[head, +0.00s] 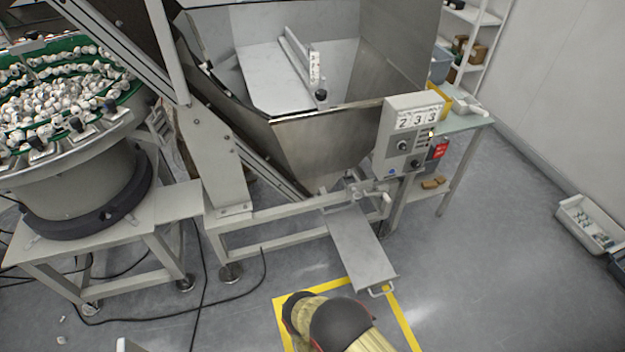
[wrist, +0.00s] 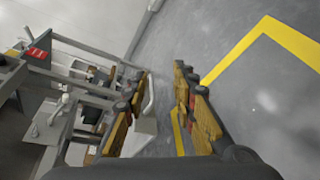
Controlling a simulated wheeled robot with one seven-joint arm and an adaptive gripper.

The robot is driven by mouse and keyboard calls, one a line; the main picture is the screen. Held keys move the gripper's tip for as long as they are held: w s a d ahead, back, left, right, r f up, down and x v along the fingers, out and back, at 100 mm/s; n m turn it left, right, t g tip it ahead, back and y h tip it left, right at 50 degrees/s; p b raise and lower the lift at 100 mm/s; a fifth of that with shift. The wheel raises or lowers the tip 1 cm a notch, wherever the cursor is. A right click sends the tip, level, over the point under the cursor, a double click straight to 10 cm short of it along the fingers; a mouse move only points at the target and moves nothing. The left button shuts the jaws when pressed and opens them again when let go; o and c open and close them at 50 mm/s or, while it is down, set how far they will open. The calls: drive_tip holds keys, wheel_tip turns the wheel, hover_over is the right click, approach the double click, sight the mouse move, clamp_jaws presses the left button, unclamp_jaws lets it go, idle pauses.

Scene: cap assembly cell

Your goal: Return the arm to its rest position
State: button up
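My arm (head: 345,322), yellowish with a dark joint, shows at the bottom of the head view, over the yellow-marked floor in front of the machine. The head view does not show my gripper's fingers. In the wrist view my gripper (wrist: 159,80) has its two orange and black fingers apart, with a clear gap between them. I see nothing held between them. Past the left finger is a pale plate with a handle (wrist: 149,98), and grey floor lies beyond the gap.
A grey sloping plate (head: 360,247) sticks out from the hopper (head: 325,145) just ahead of my arm. A control box (head: 408,140) is at its right. A bowl of caps (head: 75,175) stands at the left. A white crate (head: 590,225) lies far right. Floor between is clear.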

drive_tip(key=w+a+r+m+g+p, duration=0.1)
drive_tip(key=w+a+r+m+g, duration=0.15)
drive_tip(key=w+r, duration=0.55)
drive_tip(key=w+a+r+m+g, duration=0.2)
drive_tip(key=w+r+g, duration=0.15)
drive_tip(key=r, duration=0.85)
wheel_tip(320, 180, up, 27)
drive_tip(key=w+m+g+y+p, duration=0.2)
drive_tip(key=m+g+y, duration=0.1)
drive_tip(key=m+y, duration=0.15)
drive_tip(key=s+d+r+m+y, duration=0.1)
drive_tip(key=s+r, duration=0.2)
drive_tip(key=r, duration=0.4)
drive_tip(key=s+d+r+t+y+p, duration=0.1)
drive_tip(key=s+r+y, duration=0.15)
drive_tip(key=r, duration=0.45)
drive_tip(key=s+d+r+m+y, duration=0.1)
drive_tip(key=s+r, duration=0.2)
drive_tip(key=r, duration=0.5)
drive_tip(key=s+a+r+m+t+y+p, duration=0.1)
drive_tip(key=s+r+t+y, duration=0.3)
drive_tip(key=s+r, duration=0.8)
drive_tip(key=s+a+t, duration=0.1)
drive_tip(key=s, duration=0.3)
drive_tip(key=shift+r+t+p, duration=0.3)
drive_tip(key=shift+r+p, duration=0.05)
drive_tip(key=shift+p, duration=0.05)
drive_tip(key=shift+w, duration=0.1)
